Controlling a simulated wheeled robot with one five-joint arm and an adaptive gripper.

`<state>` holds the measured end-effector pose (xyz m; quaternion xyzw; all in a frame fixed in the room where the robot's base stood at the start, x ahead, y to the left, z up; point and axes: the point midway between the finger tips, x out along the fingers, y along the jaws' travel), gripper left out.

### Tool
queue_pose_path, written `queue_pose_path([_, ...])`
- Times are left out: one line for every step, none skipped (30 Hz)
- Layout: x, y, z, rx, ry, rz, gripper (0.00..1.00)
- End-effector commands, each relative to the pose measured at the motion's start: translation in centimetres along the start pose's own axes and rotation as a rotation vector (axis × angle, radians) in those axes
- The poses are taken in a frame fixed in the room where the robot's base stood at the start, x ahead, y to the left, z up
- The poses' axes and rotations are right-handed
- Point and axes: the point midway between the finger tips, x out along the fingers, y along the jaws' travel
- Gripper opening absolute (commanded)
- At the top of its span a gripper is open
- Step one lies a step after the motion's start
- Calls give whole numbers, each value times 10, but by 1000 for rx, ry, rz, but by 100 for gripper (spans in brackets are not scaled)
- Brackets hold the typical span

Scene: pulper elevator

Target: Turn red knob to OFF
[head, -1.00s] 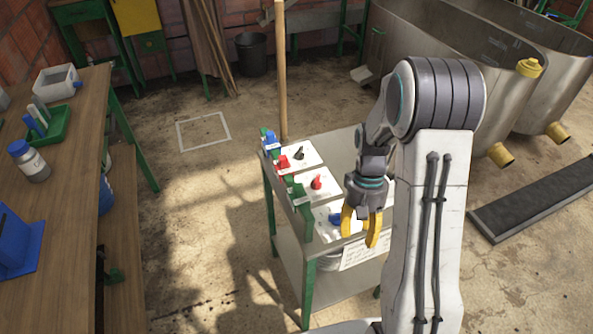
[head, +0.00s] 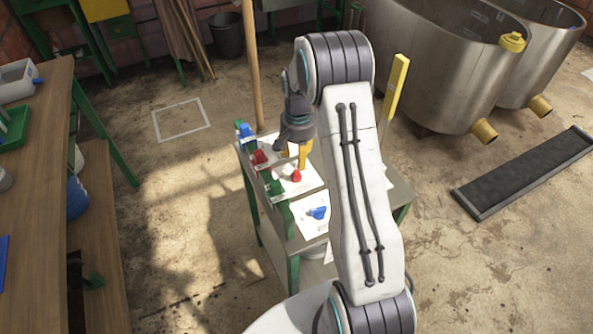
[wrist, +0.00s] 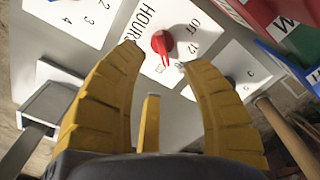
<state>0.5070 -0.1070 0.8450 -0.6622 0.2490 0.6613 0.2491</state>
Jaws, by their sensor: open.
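The red knob (wrist: 162,43) sits on a white dial plate (wrist: 152,20) in the wrist view, with "HOURS", "OFF" and "12" printed around it. In the head view the red knob (head: 296,176) shows just below my gripper (head: 300,160). The knob lies between and slightly beyond the fingertips in the wrist picture. I cannot tell whether a finger touches it. The knob's pointer end is toward the lower right, away from the OFF print.
A blue knob (head: 317,212) sits on a neighbouring plate of the green-legged cart (head: 398,192). Red, green and blue blocks line the cart's left edge. A wooden pole (head: 252,70) stands behind it. A wooden bench (head: 40,220) is at left; metal tanks (head: 435,70) stand at right.

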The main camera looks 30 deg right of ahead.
Motion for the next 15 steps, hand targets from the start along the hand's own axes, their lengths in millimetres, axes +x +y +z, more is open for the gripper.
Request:
queue_pose_path([3, 0, 1, 9, -2, 1, 42])
queue_pose_path([5, 0, 1, 13, -3, 2, 42])
queue_pose_path([8, 0, 1, 18, -3, 2, 42])
queue_pose_path([11, 0, 1, 19, -3, 2, 42])
queue_pose_path([14, 0, 1, 20, -4, 2, 42])
queue_pose_path([19, 1, 1, 20, -5, 3, 42])
queue_pose_path([23, 1, 1, 20, -5, 3, 42])
queue_pose_path([27, 1, 1, 20, -4, 2, 42])
queue_pose_path([32, 1, 1, 20, -5, 3, 42])
queue_pose_path([36, 1, 1, 19, -5, 2, 42])
queue_pose_path([40, 0, 1, 19, -4, 2, 42])
queue_pose_path([44, 1, 1, 19, -5, 2, 42])
queue_pose_path([48, 1, 1, 19, -4, 2, 42])
queue_pose_path([51, 1, 1, 19, -4, 2, 42])
queue_pose_path([55, 1, 1, 19, -4, 2, 42])
